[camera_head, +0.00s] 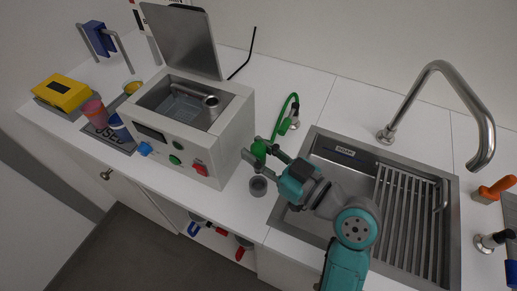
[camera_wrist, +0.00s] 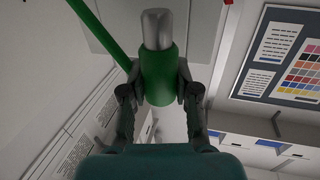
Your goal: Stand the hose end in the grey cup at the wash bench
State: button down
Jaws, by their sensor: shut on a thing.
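The hose end is a green sleeve with a grey metal tip (camera_wrist: 157,65); its green part shows in the head view (camera_head: 259,149). My gripper (camera_head: 257,153) is shut on it, with one finger on each side of the sleeve in the wrist view (camera_wrist: 158,92). The grey cup (camera_head: 258,187) is small and round with a dark opening. It stands upright on the white bench, just below the gripper in the head view, apart from it. I cannot see the cup in the wrist view. The green hose (camera_head: 285,111) runs up to a tap fitting behind.
A white bath machine (camera_head: 205,150) with an open lid stands close left of the gripper. A steel sink (camera_head: 312,150) with a slatted rack (camera_head: 405,220) and tall faucet (camera_head: 435,68) lies right. The cup is near the bench's front edge.

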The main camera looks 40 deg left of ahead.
jog(key=shift+f, duration=2.75)
jog(key=shift+f, duration=1.2)
jog(key=shift+r, duration=0.15)
jog(key=shift+r, duration=0.5)
dwell(0.3)
jog(key=shift+f, duration=0.6)
dwell(0.3)
jog(key=c, duration=0.8)
grip_release()
jog(key=shift+s+f, duration=0.1)
jog(key=shift+f, duration=0.1)
